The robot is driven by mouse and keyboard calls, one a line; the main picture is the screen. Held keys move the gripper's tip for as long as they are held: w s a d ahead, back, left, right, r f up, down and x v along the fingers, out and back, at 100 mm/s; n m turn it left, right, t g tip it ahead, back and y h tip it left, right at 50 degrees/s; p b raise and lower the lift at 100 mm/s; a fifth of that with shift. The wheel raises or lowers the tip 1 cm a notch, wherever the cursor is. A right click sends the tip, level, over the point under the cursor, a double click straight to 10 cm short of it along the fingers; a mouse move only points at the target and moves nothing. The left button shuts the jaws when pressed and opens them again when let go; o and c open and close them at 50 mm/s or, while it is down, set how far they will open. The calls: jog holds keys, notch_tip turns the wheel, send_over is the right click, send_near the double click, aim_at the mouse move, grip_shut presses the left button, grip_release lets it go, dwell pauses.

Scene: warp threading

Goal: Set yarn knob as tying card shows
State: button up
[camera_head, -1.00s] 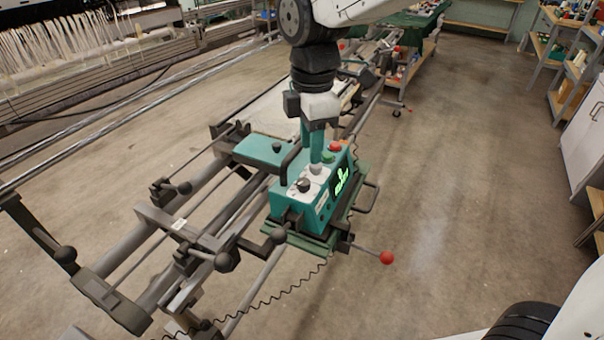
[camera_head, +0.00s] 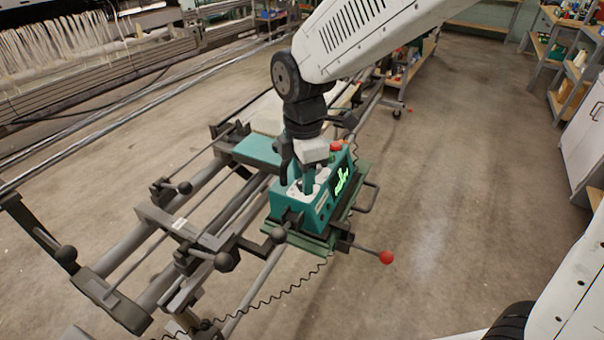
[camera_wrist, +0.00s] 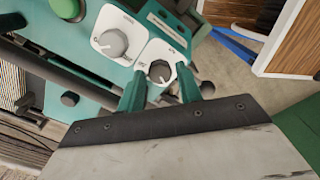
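The teal control box (camera_head: 318,214) sits on the machine carriage, with a lit green display (camera_head: 342,182) on its side. In the wrist view two knobs stand on white dial plates: a larger grey knob (camera_wrist: 113,43) and a smaller dark knob (camera_wrist: 160,70). Their labels are too small to read, so I cannot tell which is the yarn knob. My gripper (camera_wrist: 160,77) has its two teal fingers apart, one on each side of the dark knob, with a gap showing. In the head view my gripper (camera_head: 308,184) is down over the box top. I cannot make out a tying card.
A lever with a red ball (camera_head: 386,257) sticks out at the right of the carriage. A red button (camera_head: 335,146) is beside my wrist. Black-knobbed levers (camera_head: 223,261) and rails lie to the left. The floor (camera_head: 450,200) at the right is clear.

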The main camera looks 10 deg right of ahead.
jog(key=c, duration=0.7)
jog(key=shift+m, duration=0.4)
jog(key=m, duration=0.4)
jog(key=shift+w+m, duration=0.1)
jog(key=shift+m, duration=0.3)
jog(key=m, duration=1.1)
jog(key=shift+m, duration=0.4)
jog(key=m, duration=0.6)
jog(key=shift+m, duration=0.4)
jog(key=o, duration=0.7)
